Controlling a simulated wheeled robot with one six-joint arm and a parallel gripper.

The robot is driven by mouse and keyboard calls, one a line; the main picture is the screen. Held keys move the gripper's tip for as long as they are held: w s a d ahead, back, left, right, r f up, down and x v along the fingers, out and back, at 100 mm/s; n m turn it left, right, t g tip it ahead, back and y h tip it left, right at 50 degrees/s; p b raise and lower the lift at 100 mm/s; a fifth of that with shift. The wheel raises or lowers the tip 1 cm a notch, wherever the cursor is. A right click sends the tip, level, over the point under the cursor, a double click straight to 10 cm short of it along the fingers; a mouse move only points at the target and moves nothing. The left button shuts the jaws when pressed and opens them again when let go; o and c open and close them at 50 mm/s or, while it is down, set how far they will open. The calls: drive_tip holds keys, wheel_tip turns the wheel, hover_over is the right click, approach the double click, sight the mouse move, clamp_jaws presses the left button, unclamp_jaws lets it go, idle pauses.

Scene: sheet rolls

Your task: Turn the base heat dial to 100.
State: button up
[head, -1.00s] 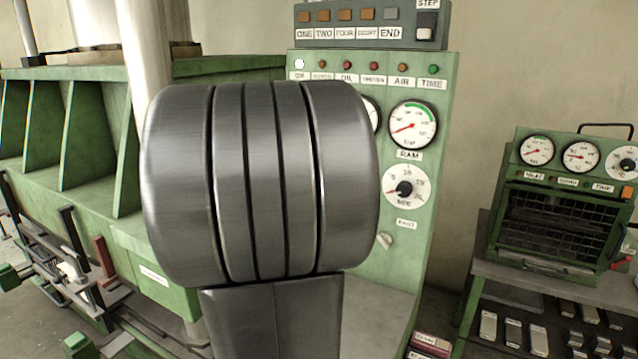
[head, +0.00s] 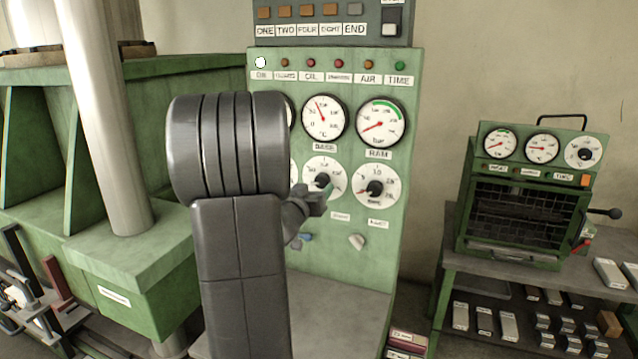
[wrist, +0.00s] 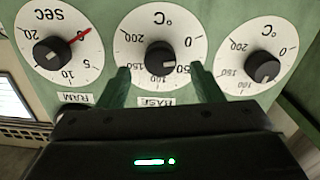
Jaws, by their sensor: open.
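The base heat dial (wrist: 144,36) is the middle white °C dial in the wrist view, upside down, with a black knob (wrist: 161,56) and an upside-down BASE label. A small pale mark shows on the knob's lower edge in that picture; the 100 figure is not readable. In the head view the dial (head: 313,164) is partly covered by my gripper (head: 324,190). In the wrist view my gripper (wrist: 163,75) is open and empty, with one green finger on each side of the knob's lower part, apart from it in the picture. Contact depth cannot be told.
A SEC dial labelled RAM (wrist: 85,68) and another °C dial (wrist: 240,45) flank it closely. Above are the BASE gauge (head: 324,120) and RAM gauge (head: 380,122). A green oven (head: 520,205) stands on a bench at right. A pale column (head: 105,120) rises at left.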

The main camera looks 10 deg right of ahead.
sight(320, 184)
drive_tip(key=shift+x, duration=1.85)
drive_tip(key=c, duration=1)
